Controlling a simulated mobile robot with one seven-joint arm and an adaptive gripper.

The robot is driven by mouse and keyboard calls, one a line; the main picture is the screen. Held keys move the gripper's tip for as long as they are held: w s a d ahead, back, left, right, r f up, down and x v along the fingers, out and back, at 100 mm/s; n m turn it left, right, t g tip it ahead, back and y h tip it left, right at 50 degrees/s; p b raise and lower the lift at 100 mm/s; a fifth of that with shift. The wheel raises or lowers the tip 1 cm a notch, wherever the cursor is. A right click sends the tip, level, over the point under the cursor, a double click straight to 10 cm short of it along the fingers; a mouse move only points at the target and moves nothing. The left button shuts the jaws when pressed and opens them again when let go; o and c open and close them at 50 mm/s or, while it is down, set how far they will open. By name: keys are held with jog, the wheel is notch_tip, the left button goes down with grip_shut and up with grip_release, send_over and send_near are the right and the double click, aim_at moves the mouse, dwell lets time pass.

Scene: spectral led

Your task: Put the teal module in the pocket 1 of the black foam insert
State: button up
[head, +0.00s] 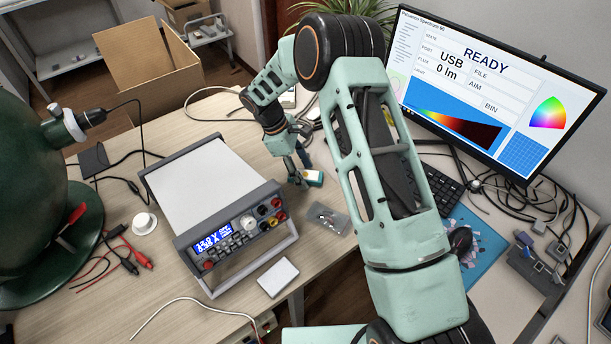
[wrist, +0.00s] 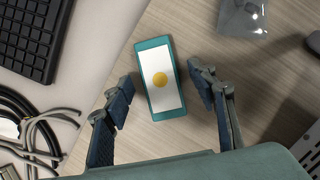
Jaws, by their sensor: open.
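The teal module (wrist: 151,104) is a flat teal block with a white face and a yellow dot. It lies on the wooden tabletop in the wrist view. My gripper (wrist: 161,84) is open, with one finger on each side of the module and a gap on both sides. In the head view the gripper (head: 299,180) points down at the table beside the module (head: 315,178), which is partly hidden. I cannot make out the black foam insert or its pocket 1 in either view.
A bench instrument (head: 225,200) stands left of my gripper. A small grey clear-topped packet (head: 327,218) lies in front. A white block (head: 278,277) lies near the front edge.

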jog(key=shift+c, duration=0.2)
jog(key=c, duration=1.3)
jog(key=shift+c, duration=0.4)
jog(key=shift+r, duration=0.15)
